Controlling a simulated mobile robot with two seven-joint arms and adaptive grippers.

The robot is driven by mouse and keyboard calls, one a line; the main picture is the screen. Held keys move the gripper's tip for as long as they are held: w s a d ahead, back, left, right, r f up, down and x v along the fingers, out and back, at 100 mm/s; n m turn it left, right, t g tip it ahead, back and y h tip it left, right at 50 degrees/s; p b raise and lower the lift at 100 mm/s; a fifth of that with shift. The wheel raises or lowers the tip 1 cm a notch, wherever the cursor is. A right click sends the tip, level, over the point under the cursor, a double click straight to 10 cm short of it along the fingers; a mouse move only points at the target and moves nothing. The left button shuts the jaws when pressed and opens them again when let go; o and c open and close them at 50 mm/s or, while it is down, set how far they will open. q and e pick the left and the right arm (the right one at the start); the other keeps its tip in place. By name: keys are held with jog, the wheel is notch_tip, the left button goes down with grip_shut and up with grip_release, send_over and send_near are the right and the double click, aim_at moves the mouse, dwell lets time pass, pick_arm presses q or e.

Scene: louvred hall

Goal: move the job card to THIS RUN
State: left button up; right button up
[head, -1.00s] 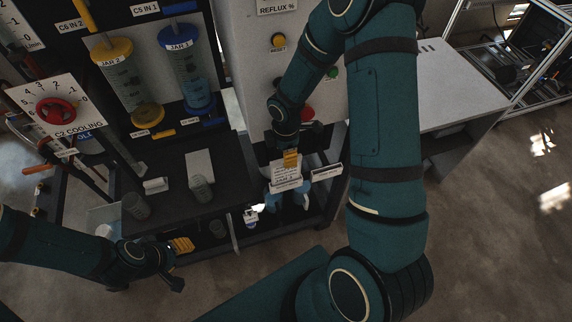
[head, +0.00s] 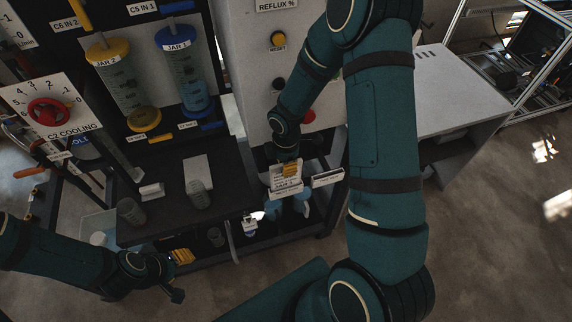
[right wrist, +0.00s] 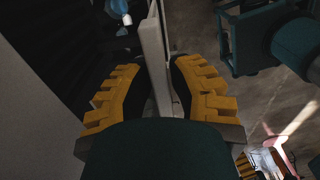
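A white card with printed lines, one reading JAR 3 (head: 285,183), stands at the front of the dark rack, below the grey panel. I take it to be the job card, but its small print is unreadable. My right gripper (head: 290,169) has its yellow fingers at the card's upper part. In the right wrist view the card (right wrist: 155,55) shows nearly edge-on between the two fingers (right wrist: 158,68), which stand apart on either side. Firm contact is not visible. My left gripper (head: 178,275) is at the lower left, away from the card; its finger opening is unclear.
A white label holder (head: 327,177) sits just right of the card; its text is unreadable. Jar 1 (head: 178,65) and jar 2 (head: 122,80) stand behind. A grey table (head: 460,90) is at right.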

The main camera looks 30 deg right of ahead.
grip_shut()
jog(key=shift+r, duration=0.1)
jog(key=shift+r+p, duration=3.9)
jog(key=shift+r, duration=1.2)
jog(key=shift+f, duration=0.1)
